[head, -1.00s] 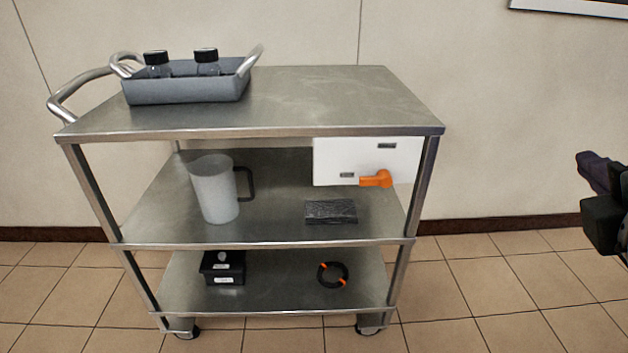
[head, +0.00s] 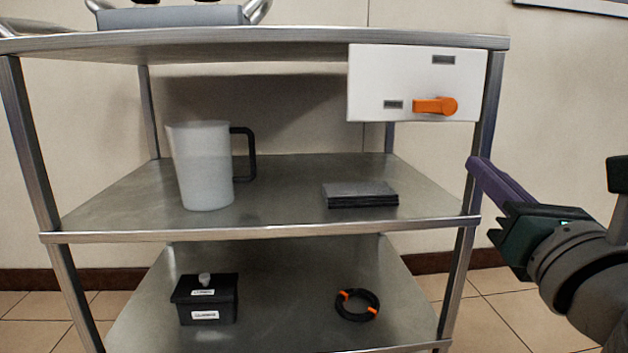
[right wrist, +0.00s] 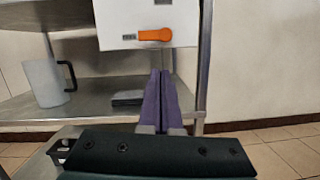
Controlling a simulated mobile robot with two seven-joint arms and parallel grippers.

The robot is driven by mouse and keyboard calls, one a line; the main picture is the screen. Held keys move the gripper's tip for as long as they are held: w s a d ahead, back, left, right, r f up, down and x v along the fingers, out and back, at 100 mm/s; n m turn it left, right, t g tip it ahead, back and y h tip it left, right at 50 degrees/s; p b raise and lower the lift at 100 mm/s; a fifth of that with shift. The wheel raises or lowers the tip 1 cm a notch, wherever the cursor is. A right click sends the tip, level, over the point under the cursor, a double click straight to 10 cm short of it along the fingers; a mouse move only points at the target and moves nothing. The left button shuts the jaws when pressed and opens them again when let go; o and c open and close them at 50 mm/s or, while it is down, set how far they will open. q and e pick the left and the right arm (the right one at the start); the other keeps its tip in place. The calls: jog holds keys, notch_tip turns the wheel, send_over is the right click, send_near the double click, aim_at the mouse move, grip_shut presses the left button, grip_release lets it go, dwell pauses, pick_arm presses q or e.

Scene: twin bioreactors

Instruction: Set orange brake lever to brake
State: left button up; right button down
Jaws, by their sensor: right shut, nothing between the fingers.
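The orange brake lever (head: 436,105) sits on a white panel (head: 410,75) under the cart's top shelf, at the right. The lever lies level, its round hub at the right and its arm pointing left toward a small dark label. Another dark label is at the panel's upper right. The lever also shows in the right wrist view (right wrist: 155,35), above the fingertips. My right gripper (head: 480,168) is shut and empty, with purple fingers. It appears below and right of the lever in the head view, apart from it. My left gripper is not in view.
The metal cart's middle shelf (head: 280,205) holds a white jug (head: 202,165) and a dark flat stack (head: 360,195). The lower shelf holds a black box (head: 207,298) and a black ring (head: 357,305). A grey tray (head: 170,17) stands on top. The cart's right post is close to my gripper.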

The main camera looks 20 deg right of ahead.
aim_at(432, 106)
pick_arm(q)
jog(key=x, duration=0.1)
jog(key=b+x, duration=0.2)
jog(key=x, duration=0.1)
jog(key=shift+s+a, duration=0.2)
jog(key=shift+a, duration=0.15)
pick_arm(e)
jog(key=f, duration=0.1)
jog(key=w+a+f+n, duration=0.1)
jog(key=f+n+y, duration=0.1)
jog(key=shift+w+a+f, duration=0.25)
jog(key=shift+w+a, duration=0.05)
jog(key=shift+w, duration=0.05)
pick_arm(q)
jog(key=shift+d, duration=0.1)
pick_arm(e)
jog(key=shift+w+d+r, duration=0.4)
jog(key=shift+w+r, duration=0.7)
jog(key=shift+w, duration=0.45)
jog(key=shift+w+d+r, duration=0.35)
jog(key=shift+w+r, duration=0.7)
jog(key=shift+w, duration=0.55)
jog(key=shift+w+d+r, duration=0.4)
jog(key=shift+w+r, duration=0.7)
jog(key=shift+w, duration=0.45)
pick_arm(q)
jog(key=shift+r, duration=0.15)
pick_arm(e)
jog(key=shift+a+r+m, duration=0.1)
jog(key=shift+m, duration=0.2)
